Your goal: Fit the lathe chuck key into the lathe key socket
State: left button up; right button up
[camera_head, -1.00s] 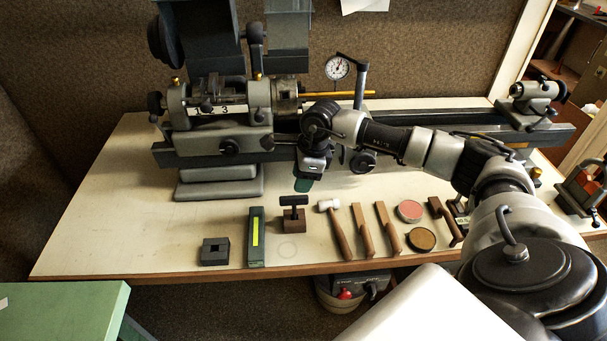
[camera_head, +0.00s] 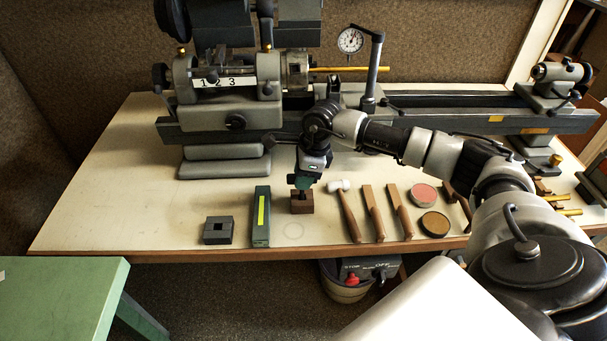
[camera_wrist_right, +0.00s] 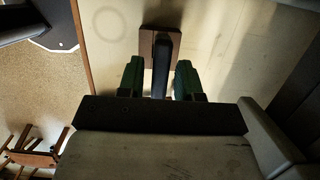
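The lathe chuck key is a black T-shaped tool standing in a small brown wooden block (camera_head: 302,204) near the front of the bench; in the head view my gripper mostly hides it. In the right wrist view its black bar (camera_wrist_right: 160,70) lies between my two green fingertips, with a gap on each side. My right gripper (camera_head: 301,184) is open around it. On the lathe, the chuck (camera_head: 295,72) has a dark square opening in its side, which looks like the key socket. My left gripper is not in view.
A dark block with a square hole (camera_head: 217,230) and a green box with a yellow stripe (camera_head: 261,217) stand left of the key. A white-headed mallet (camera_head: 347,210), wooden-handled tools and two round tins (camera_head: 424,195) lie right. A dial gauge (camera_head: 350,41) stands by the lathe.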

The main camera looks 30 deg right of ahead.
grip_shut()
jog(key=shift+w+a+p+v, duration=0.1)
jog(key=shift+a+p+v, duration=0.1)
jog(key=shift+p+v, duration=0.55)
jog(key=shift+w+a+p+v, duration=0.15)
jog(key=shift+p+v, duration=0.2)
jog(key=shift+v, duration=0.7)
jog(key=shift+w+a+p+v, duration=0.1)
jog(key=shift+a+p+v, duration=0.1)
jog(key=shift+p+v, duration=0.5)
jog(key=shift+r, duration=0.3)
jog(key=shift+r, duration=0.1)
